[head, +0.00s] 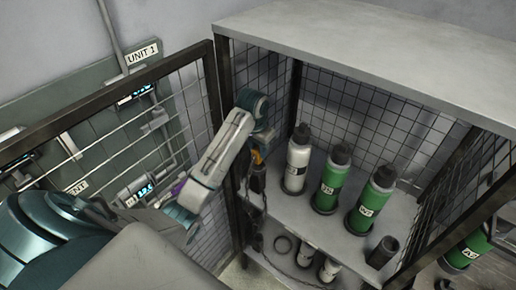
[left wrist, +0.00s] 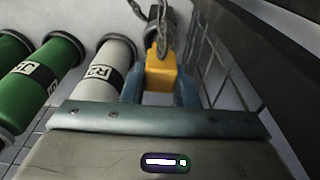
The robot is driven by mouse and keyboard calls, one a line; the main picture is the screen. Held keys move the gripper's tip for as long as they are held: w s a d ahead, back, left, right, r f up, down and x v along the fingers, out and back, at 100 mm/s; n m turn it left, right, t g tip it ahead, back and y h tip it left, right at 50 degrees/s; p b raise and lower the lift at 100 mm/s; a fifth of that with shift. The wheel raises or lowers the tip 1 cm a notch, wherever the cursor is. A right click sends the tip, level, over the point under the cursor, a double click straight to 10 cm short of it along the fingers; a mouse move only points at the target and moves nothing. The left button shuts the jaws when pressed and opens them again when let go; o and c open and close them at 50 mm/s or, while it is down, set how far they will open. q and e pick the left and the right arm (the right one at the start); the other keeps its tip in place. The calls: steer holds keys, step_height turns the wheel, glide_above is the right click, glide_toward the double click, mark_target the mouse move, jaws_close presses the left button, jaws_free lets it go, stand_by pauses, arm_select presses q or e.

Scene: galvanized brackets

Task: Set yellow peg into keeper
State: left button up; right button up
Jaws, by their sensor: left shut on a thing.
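My left gripper (head: 260,148) is at the front left post of the cage cabinet, beside the open door. It is shut on the yellow peg (head: 257,158), which shows as a small yellow-orange piece. In the left wrist view, the yellow peg (left wrist: 162,76) sits between the two blue fingers of my left gripper (left wrist: 160,90). A metal chain (left wrist: 161,32) runs at the peg's far end. A dark fitting (head: 257,181) lies just below the peg on the post; I cannot tell whether it is the keeper. The peg's tip is hidden. My right gripper is not in view.
The mesh door (head: 212,90) stands open on the left. A white bottle (head: 297,160) and green bottles (head: 332,180) stand on the upper shelf (head: 310,222), close right of the gripper. An empty dark cup (head: 382,252) is at the front right. A chain hangs below the post.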

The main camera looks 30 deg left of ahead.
arm_select(q)
steer(key=shift+f, duration=0.15)
steer(key=shift+f, duration=1.75)
steer(key=o, duration=1.1)
steer(key=shift+r, duration=0.1)
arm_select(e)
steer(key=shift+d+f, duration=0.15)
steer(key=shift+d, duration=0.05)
